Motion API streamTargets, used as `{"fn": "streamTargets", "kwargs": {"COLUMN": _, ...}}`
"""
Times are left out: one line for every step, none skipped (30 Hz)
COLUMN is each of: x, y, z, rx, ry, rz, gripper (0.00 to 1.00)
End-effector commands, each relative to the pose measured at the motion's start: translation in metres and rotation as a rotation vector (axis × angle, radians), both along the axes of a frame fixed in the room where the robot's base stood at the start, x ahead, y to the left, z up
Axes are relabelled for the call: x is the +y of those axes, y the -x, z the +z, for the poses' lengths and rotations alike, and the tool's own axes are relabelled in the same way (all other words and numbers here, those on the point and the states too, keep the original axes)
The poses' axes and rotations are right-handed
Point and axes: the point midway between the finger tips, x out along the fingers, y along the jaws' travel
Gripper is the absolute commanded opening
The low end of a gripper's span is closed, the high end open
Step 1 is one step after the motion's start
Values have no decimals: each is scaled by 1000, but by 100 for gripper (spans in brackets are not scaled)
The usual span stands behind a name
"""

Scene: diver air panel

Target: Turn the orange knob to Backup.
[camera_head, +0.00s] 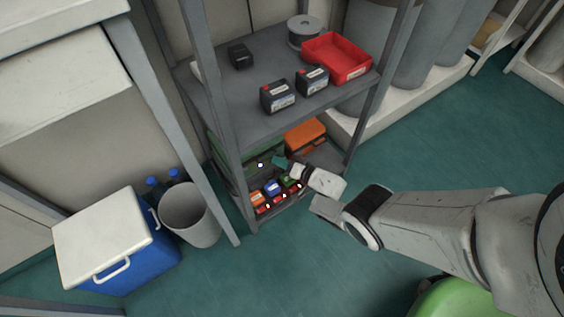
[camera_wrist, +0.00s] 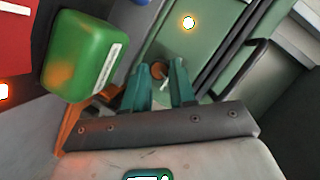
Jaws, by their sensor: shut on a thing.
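The orange knob (camera_wrist: 158,70) shows between the tips of my teal fingers in the wrist view, on a green panel (camera_wrist: 205,45). My gripper (camera_wrist: 160,82) is shut on the knob, and the fingers cover part of it. A small white mark shows near the knob; its wording cannot be read. In the head view, the green panel (camera_head: 234,160) stands on the lower shelf, with a small lit spot on its face. My gripper (camera_head: 278,162) reaches it from the right. The knob cannot be made out there.
A green block (camera_wrist: 82,55) is close left of my fingers in the wrist view. Small red, blue and green items (camera_head: 272,188) line the lower shelf, with an orange case (camera_head: 305,135) behind. Grey rack posts (camera_head: 232,180) flank the opening. A bin (camera_head: 190,215) and cooler (camera_head: 115,240) stand left.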

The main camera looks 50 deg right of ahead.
Motion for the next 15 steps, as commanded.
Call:
{"fn": "streamTargets", "kwargs": {"x": 0, "y": 0, "z": 0, "rx": 2, "ry": 0, "rz": -1, "gripper": 0}}
{"fn": "streamTargets", "kwargs": {"x": 0, "y": 0, "z": 0, "rx": 2, "ry": 0, "rz": -1, "gripper": 27}}
{"fn": "streamTargets", "kwargs": {"x": 0, "y": 0, "z": 0, "rx": 2, "ry": 1, "rz": -1, "gripper": 31}}
{"fn": "streamTargets", "kwargs": {"x": 0, "y": 0, "z": 0, "rx": 2, "ry": 1, "rz": -1, "gripper": 34}}
{"fn": "streamTargets", "kwargs": {"x": 0, "y": 0, "z": 0, "rx": 2, "ry": 1, "rz": -1, "gripper": 37}}
{"fn": "streamTargets", "kwargs": {"x": 0, "y": 0, "z": 0, "rx": 2, "ry": 1, "rz": -1, "gripper": 41}}
{"fn": "streamTargets", "kwargs": {"x": 0, "y": 0, "z": 0, "rx": 2, "ry": 1, "rz": -1, "gripper": 44}}
{"fn": "streamTargets", "kwargs": {"x": 0, "y": 0, "z": 0, "rx": 2, "ry": 1, "rz": -1, "gripper": 46}}
{"fn": "streamTargets", "kwargs": {"x": 0, "y": 0, "z": 0, "rx": 1, "ry": 1, "rz": 0, "gripper": 50}}
{"fn": "streamTargets", "kwargs": {"x": 0, "y": 0, "z": 0, "rx": 1, "ry": 1, "rz": 0, "gripper": 51}}
{"fn": "streamTargets", "kwargs": {"x": 0, "y": 0, "z": 0, "rx": 1, "ry": 1, "rz": 0, "gripper": 51}}
{"fn": "streamTargets", "kwargs": {"x": 0, "y": 0, "z": 0, "rx": 1, "ry": 1, "rz": 0, "gripper": 51}}
{"fn": "streamTargets", "kwargs": {"x": 0, "y": 0, "z": 0, "rx": 1, "ry": 1, "rz": 0, "gripper": 51}}
{"fn": "streamTargets", "kwargs": {"x": 0, "y": 0, "z": 0, "rx": 1, "ry": 1, "rz": 0, "gripper": 51}}
{"fn": "streamTargets", "kwargs": {"x": 0, "y": 0, "z": 0, "rx": 1, "ry": 1, "rz": 0, "gripper": 51}}
